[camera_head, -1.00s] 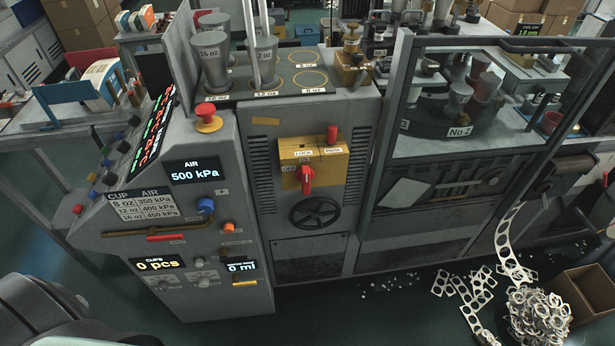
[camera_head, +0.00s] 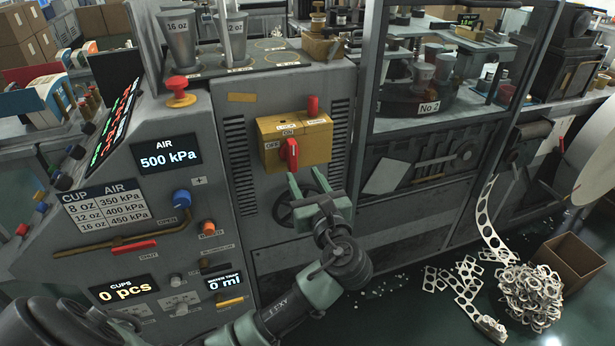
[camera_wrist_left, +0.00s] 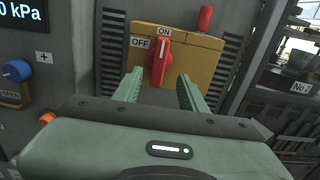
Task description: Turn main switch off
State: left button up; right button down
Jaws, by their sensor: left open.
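The main switch is a red rotary handle (camera_head: 290,154) on a yellow box (camera_head: 312,147) marked OFF and ON. The handle stands nearly upright, under the ON label. It also shows in the left wrist view as a red handle (camera_wrist_left: 160,62), with OFF to its left and ON above it. My left gripper (camera_head: 304,178) is open just below the box, in front of the black handwheel. In the wrist view its two green fingers (camera_wrist_left: 157,88) point up at the box, one to each side below the red handle, apart from it. My right gripper is not in view.
A red peg (camera_head: 313,104) stands on top of the yellow box. A black handwheel (camera_head: 283,212) lies behind my left gripper. The control panel with an AIR display (camera_head: 166,154) and a blue knob (camera_head: 181,199) is to the left. A meshed cabinet stands to the right.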

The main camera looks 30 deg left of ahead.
aim_at(293, 157)
pick_arm(q)
jog(key=x, duration=0.4)
jog(key=r+p+x, duration=0.1)
jog(key=x, duration=0.1)
jog(key=shift+w+a, duration=0.2)
jog(key=shift+a, duration=0.05)
jog(key=shift+w+a, duration=0.2)
jog(key=shift+a, duration=0.05)
jog(key=shift+w+a+f, duration=0.1)
jog(key=shift+w+a, duration=0.1)
grip_shut()
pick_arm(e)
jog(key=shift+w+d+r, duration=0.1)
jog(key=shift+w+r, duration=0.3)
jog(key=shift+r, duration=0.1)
